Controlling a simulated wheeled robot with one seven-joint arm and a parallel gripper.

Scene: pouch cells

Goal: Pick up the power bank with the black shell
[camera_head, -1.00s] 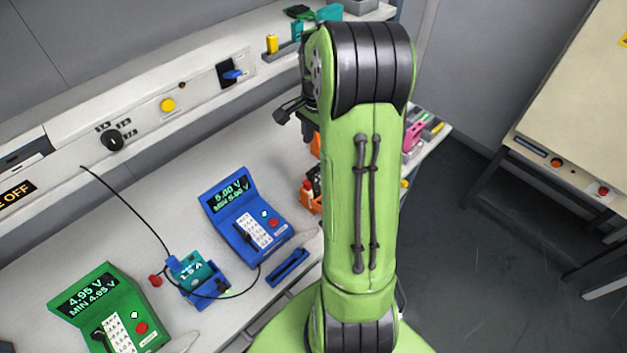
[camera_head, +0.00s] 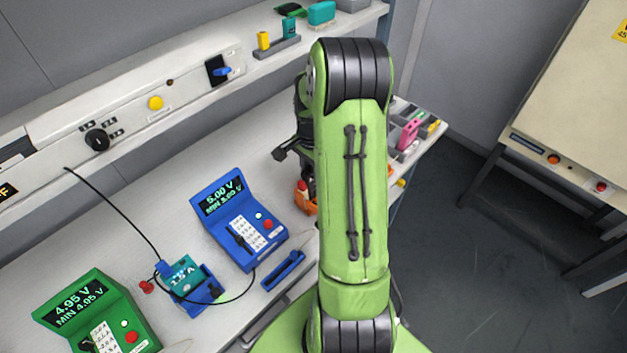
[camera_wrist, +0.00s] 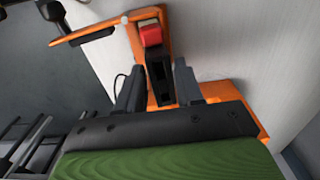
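My gripper (camera_wrist: 159,68) is open in the wrist view, with one finger on each side of a slim black piece (camera_wrist: 160,82). This piece has a red block (camera_wrist: 151,35) at its far end and stands in or against an orange holder (camera_wrist: 135,38). Gaps show between it and the fingers. I cannot tell whether it is the black-shelled power bank. In the head view my arm hides most of the gripper; the orange holder (camera_head: 303,200) shows just left of my arm. A dark piece with green (camera_head: 291,10) lies on the back shelf, its kind unclear.
A blue tester (camera_head: 238,218) and a green tester (camera_head: 97,312) stand on the bench. A teal unit in a blue cradle (camera_head: 190,283) has a black cable. A blue tray (camera_head: 284,270) lies nearby. A divided tray with a pink piece (camera_head: 409,134) is right of my arm.

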